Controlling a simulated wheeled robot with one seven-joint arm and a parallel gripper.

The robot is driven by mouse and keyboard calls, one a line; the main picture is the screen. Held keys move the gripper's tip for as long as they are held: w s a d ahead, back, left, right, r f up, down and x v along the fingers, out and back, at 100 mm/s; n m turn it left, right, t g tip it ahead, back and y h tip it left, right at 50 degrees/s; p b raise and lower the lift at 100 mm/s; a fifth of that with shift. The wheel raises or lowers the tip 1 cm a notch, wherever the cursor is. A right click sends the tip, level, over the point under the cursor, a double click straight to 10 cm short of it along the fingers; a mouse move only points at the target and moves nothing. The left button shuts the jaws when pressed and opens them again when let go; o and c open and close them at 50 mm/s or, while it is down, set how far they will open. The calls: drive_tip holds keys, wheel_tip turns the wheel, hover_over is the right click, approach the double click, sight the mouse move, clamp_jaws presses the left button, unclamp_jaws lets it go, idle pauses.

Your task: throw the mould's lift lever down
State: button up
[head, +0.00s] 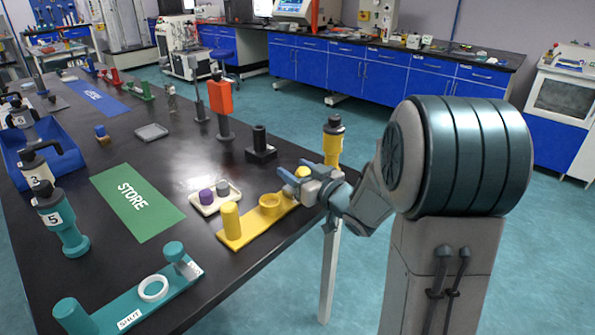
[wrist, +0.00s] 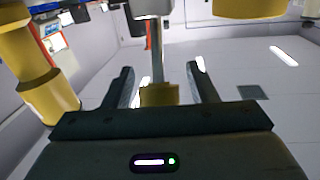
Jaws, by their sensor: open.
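The yellow mould base (head: 245,225) lies along the table's right edge, with an upright yellow post (head: 231,219) and a yellow ring (head: 270,204) on it. A yellow knob (head: 302,172) shows at its far end, beside my gripper (head: 291,181); the lever there is mostly hidden behind my gripper. In the wrist view my gripper (wrist: 164,82) is open, with one finger on each side of a grey rod (wrist: 156,50) and a yellow block (wrist: 160,94). I cannot tell whether the fingers touch them. Large yellow parts also show at the left (wrist: 50,95) and top right.
A white tray (head: 203,211) with purple and grey pieces lies left of the yellow base. A teal fixture (head: 130,305) marked SHUT is nearer. A black-topped yellow unit (head: 333,142) stands behind my gripper. A green STORE mat (head: 115,180) is clear.

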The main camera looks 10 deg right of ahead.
clamp_jaws()
